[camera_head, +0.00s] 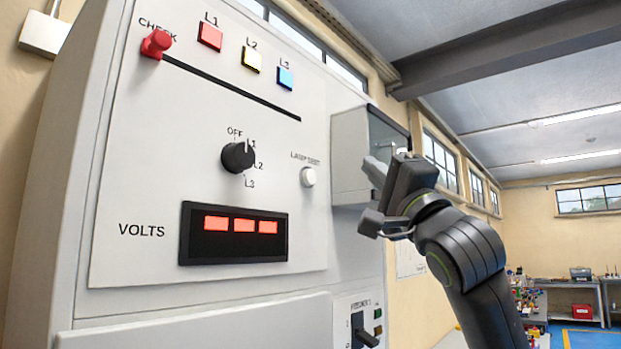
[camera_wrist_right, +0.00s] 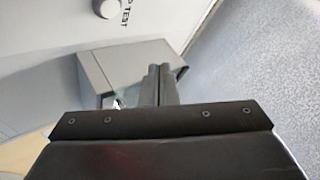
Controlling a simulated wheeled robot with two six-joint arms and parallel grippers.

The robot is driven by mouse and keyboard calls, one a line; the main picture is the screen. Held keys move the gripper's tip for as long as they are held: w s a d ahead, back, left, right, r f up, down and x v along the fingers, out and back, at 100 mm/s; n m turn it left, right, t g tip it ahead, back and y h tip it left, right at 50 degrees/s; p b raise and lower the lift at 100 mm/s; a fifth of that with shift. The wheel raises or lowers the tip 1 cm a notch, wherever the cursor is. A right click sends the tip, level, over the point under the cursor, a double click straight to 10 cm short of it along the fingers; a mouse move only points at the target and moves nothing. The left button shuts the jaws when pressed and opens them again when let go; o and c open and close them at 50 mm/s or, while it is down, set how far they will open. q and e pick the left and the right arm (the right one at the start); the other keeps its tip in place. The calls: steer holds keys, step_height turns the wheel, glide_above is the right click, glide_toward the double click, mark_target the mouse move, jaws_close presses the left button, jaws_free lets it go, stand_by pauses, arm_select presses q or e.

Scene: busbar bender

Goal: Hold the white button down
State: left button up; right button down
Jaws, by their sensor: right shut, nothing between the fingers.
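The white button (camera_head: 308,177) is a small round knob on the panel under the "LAMP TEST" label. It also shows at the top of the right wrist view (camera_wrist_right: 105,8). My right gripper (camera_head: 372,170) is in front of the panel, to the right of the button and apart from it in the picture. In the right wrist view its fingers (camera_wrist_right: 158,72) are together with nothing between them. They overlap the grey box in that view. My left gripper is not in view.
A grey box (camera_head: 350,150) juts from the cabinet beside the button, behind my right gripper. The panel carries a black rotary knob (camera_head: 238,157), a red display (camera_head: 235,232), a red check knob (camera_head: 156,43) and coloured lamps (camera_head: 251,60). A switch (camera_head: 366,337) sits below.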

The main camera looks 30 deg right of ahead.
mark_target(310, 177)
steer(key=w+a+p, duration=0.3)
steer(key=w+p, duration=0.1)
steer(key=w, duration=0.4)
steer(key=shift+a+p, duration=0.25)
steer(key=shift+p, duration=0.15)
stand_by(1.2)
steer(key=shift+w, duration=0.2)
stand_by(0.6)
steer(key=shift+w+a, duration=0.15)
steer(key=shift+w, duration=0.15)
steer(key=shift+w+a, duration=0.15)
steer(key=shift+w, duration=0.25)
stand_by(2.4)
